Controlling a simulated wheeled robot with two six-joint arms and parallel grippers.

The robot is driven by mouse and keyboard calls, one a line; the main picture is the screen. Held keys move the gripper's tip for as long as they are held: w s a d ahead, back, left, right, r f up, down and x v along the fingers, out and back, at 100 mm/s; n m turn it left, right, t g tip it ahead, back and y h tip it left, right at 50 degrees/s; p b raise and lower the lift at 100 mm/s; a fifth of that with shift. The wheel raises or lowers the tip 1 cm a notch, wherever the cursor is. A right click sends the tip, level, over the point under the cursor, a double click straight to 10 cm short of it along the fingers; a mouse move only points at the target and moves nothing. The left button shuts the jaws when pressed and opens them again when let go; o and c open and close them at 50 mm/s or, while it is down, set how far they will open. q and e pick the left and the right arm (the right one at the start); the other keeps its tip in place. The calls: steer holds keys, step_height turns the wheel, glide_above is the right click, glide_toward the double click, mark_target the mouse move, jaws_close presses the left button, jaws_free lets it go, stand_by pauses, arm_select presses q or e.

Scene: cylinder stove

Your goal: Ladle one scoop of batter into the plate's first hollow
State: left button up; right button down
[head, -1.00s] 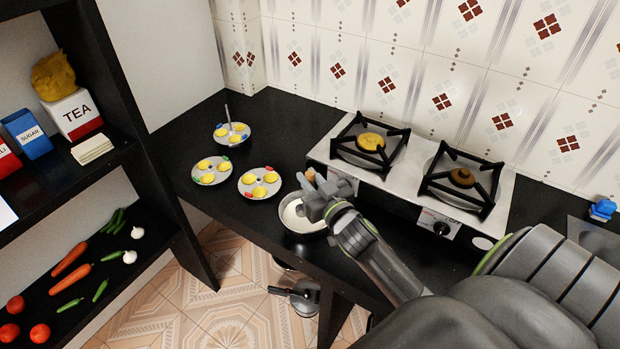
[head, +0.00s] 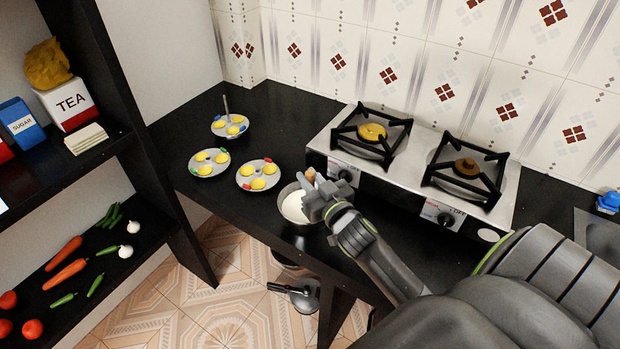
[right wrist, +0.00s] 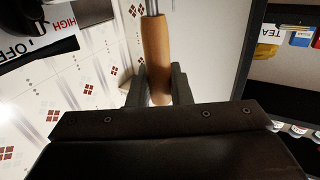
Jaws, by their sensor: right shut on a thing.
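My right gripper (head: 312,192) is shut on the wooden handle (right wrist: 156,55) of a utensil, at the right rim of the batter bowl (head: 284,196). Pale batter (head: 296,206) shows in the bowl. The utensil's lower end is hidden in the head view. In the right wrist view the handle stands between the two fingers (right wrist: 157,88). Three round plates with yellow-filled hollows and coloured tabs lie on the counter: a near one (head: 244,182), a left one (head: 200,172) and a back one (head: 219,133) with an upright rod. Which plate is meant, I cannot tell.
A two-burner stove (head: 395,172) stands right of the bowl, with a yellow item (head: 372,132) on its left burner and a brown one (head: 467,167) on its right. Shelves (head: 110,120) with food stand at left. The black counter (head: 270,118) behind the plates is clear.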

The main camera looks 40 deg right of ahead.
arm_select(q)
steer(key=shift+r, duration=0.1)
arm_select(e)
steer(key=shift+r, duration=0.15)
stand_by(0.3)
